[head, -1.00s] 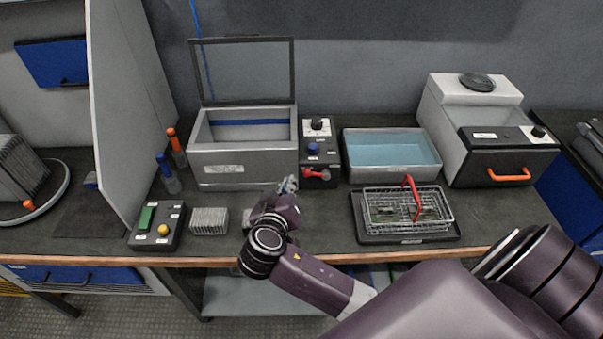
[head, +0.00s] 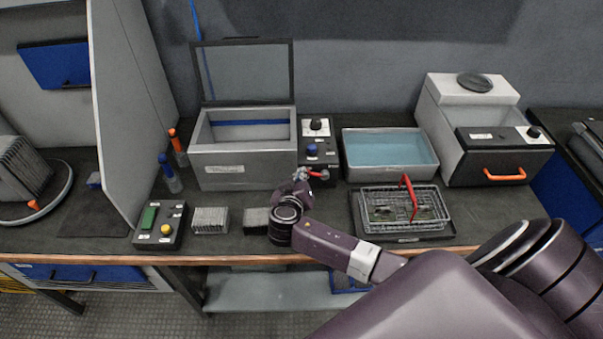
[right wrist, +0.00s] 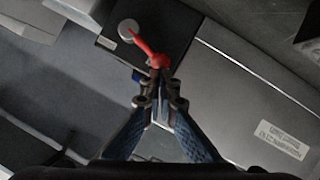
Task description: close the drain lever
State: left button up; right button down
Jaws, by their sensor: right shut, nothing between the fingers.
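The red drain lever (head: 319,174) is at the front foot of the black control box (head: 318,155), between the open steel tank and the water tray. Its left part is hidden behind my right gripper in the head view. My right gripper (head: 302,175) is at the lever's left side, shut and empty. In the right wrist view the red lever (right wrist: 148,50) slants down to the shut fingertips (right wrist: 160,86) and overlaps them. I cannot tell whether they touch. My left gripper is not in view.
The steel tank (head: 245,177) with its lid raised stands left of the control box. A water tray (head: 390,175) and a wire basket (head: 432,217) with a red handle are to the right. A button box (head: 151,239) and finned block (head: 210,220) sit at the front left.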

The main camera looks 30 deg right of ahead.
jog(key=b, duration=0.1)
jog(key=f+n+b, duration=0.1)
jog(key=h+b, duration=0.1)
jog(key=shift+w+a+f+n, duration=0.25)
jog(key=shift+a+f+n, duration=0.15)
jog(key=shift+r, duration=0.15)
dwell(1.2)
